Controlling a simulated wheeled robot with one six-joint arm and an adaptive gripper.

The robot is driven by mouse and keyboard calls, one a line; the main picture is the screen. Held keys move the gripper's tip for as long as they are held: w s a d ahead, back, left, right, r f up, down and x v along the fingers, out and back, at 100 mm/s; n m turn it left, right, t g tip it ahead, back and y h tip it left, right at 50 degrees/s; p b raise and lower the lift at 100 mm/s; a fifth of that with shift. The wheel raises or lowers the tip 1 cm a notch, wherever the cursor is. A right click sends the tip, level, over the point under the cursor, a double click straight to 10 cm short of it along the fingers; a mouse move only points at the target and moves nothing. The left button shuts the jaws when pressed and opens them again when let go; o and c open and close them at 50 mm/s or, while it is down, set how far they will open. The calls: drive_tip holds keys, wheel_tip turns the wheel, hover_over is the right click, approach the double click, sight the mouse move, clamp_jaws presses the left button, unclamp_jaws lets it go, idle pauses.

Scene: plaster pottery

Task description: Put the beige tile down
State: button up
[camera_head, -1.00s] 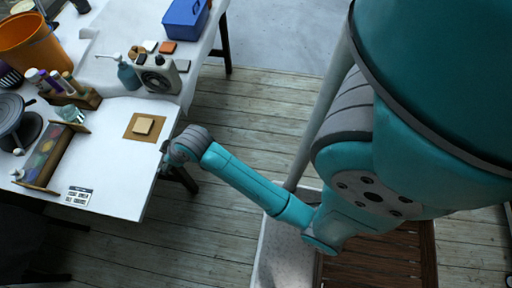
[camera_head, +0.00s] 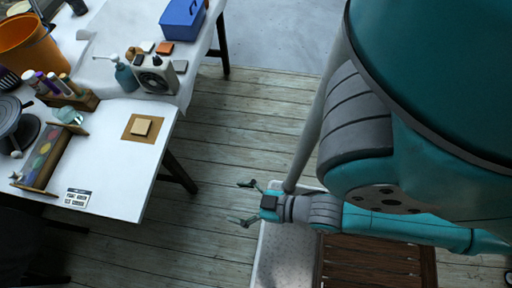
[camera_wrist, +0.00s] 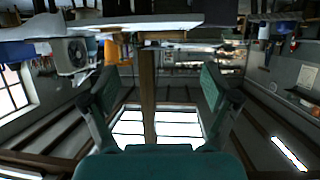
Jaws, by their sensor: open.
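The beige tile (camera_head: 141,127) lies flat on a brown square board (camera_head: 128,135) near the right edge of the white table (camera_head: 112,185). My gripper (camera_head: 245,204) is open and empty. It is out over the wooden floor, to the right of the table and well apart from the tile. In the wrist view my gripper's two fingers (camera_wrist: 158,92) are spread wide with nothing between them.
A small white fan-like device (camera_head: 156,73), a spray bottle (camera_head: 125,77) and several small tiles stand behind the tile. A blue box (camera_head: 184,19) is at the back. An orange bucket (camera_head: 27,45) and a wooden rack (camera_head: 42,157) are at left. Floor between table and gripper is clear.

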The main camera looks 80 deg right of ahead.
drive_tip(key=s+r+t, duration=0.1)
drive_tip(key=s+r, duration=0.3)
drive_tip(key=r, duration=0.1)
drive_tip(key=shift+s+a+r+y, duration=0.25)
drive_tip(key=shift+s+a+y, duration=0.1)
drive_tip(key=shift+a+y, duration=0.05)
